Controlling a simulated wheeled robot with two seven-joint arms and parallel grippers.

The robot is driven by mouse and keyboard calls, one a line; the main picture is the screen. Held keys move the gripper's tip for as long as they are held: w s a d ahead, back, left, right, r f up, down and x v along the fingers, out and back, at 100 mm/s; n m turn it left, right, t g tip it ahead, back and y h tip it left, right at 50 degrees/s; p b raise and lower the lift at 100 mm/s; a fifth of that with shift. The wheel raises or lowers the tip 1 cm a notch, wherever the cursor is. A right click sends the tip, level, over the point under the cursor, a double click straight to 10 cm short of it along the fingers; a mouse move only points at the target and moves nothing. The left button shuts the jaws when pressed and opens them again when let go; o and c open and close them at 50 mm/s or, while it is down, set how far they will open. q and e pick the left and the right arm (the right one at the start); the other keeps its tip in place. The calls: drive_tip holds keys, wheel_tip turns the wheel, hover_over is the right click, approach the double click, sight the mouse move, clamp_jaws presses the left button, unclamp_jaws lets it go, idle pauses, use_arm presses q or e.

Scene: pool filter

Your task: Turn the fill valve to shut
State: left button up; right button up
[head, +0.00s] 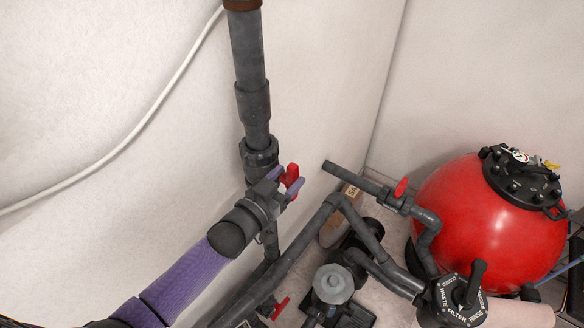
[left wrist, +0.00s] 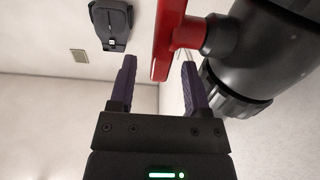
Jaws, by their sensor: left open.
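A red valve handle (head: 292,174) sits on the grey valve body (head: 259,158) of the upright pipe by the left wall. It is the handle nearest my gripper; I see no label naming it the fill valve. My left gripper (head: 286,181) is open at this handle. In the left wrist view the red handle (left wrist: 166,45) reaches down between the two open fingertips (left wrist: 159,62). Its stem joins the dark valve body (left wrist: 260,50) on the right. I cannot tell whether a finger touches the handle. My right gripper is not in view.
A red filter tank (head: 480,225) stands at the right, with a multiport valve (head: 460,295) in front. Other red handles show on a pipe by the tank (head: 401,187) and low down (head: 279,308). Grey pipes and a pump crowd the floor. A white cable (head: 130,135) runs along the wall.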

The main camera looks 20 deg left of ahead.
use_arm(q)
drive_tip(key=shift+x, duration=1.25)
clamp_jaws()
